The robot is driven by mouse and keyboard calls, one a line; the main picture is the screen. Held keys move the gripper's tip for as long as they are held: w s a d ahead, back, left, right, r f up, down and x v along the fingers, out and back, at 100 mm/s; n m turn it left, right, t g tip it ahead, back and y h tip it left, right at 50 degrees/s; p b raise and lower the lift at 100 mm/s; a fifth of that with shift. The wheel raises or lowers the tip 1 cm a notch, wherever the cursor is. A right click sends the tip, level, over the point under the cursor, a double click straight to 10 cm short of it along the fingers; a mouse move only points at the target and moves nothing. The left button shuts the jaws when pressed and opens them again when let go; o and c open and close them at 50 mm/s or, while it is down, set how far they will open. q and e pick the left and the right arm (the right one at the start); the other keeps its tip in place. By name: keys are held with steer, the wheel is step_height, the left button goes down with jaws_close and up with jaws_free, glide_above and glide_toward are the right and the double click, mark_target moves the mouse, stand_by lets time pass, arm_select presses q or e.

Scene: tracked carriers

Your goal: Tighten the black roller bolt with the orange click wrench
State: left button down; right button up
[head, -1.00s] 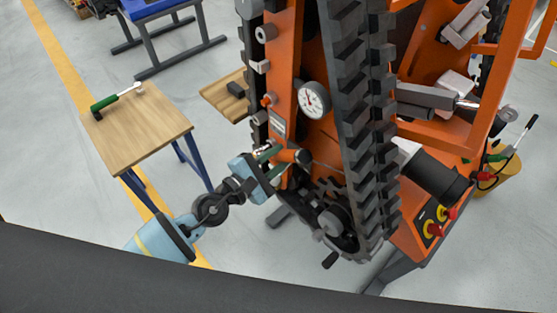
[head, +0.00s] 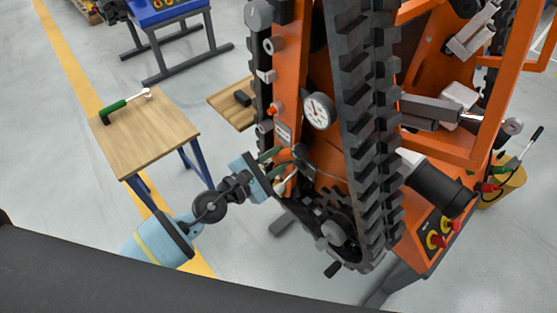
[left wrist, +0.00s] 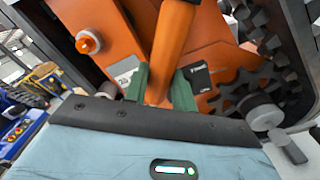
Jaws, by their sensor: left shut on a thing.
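My left gripper (head: 274,168) is at the lower left side of the orange tracked carrier (head: 290,30), close to its frame. In the left wrist view its green fingers (left wrist: 158,88) are shut on the orange handle of the click wrench (left wrist: 174,35), which runs upward out of the picture. The wrench head is not in that view. In the head view the wrench is small and partly hidden by the gripper. I cannot pick out the black roller bolt with certainty, nor tell whether the wrench touches it. My right gripper is not in view.
A green-handled tool (head: 113,107) lies on a wooden table (head: 150,140) at left. A dial gauge (head: 318,111) sits on the carrier beside the black track (head: 365,130). A yellow bucket (head: 508,188) with tools stands at right. Open floor lies left of the carrier.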

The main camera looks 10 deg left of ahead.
arm_select(q)
steer(key=shift+w+a+r+n, duration=0.25)
steer(key=shift+r+n, duration=0.05)
steer(key=shift+r, duration=0.05)
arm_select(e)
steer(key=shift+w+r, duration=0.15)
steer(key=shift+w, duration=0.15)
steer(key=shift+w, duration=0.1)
arm_select(q)
steer(key=shift+w+a+r+n, duration=0.35)
steer(key=shift+a+n, duration=0.1)
steer(key=shift+n, duration=0.15)
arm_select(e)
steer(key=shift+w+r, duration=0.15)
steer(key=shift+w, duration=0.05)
arm_select(q)
steer(key=shift+a, duration=0.1)
steer(key=shift+w+a+r+n, duration=0.25)
steer(key=shift+w+a+n, duration=0.15)
steer(key=shift+n, duration=0.1)
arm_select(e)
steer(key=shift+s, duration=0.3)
arm_select(q)
steer(key=shift+a, duration=0.1)
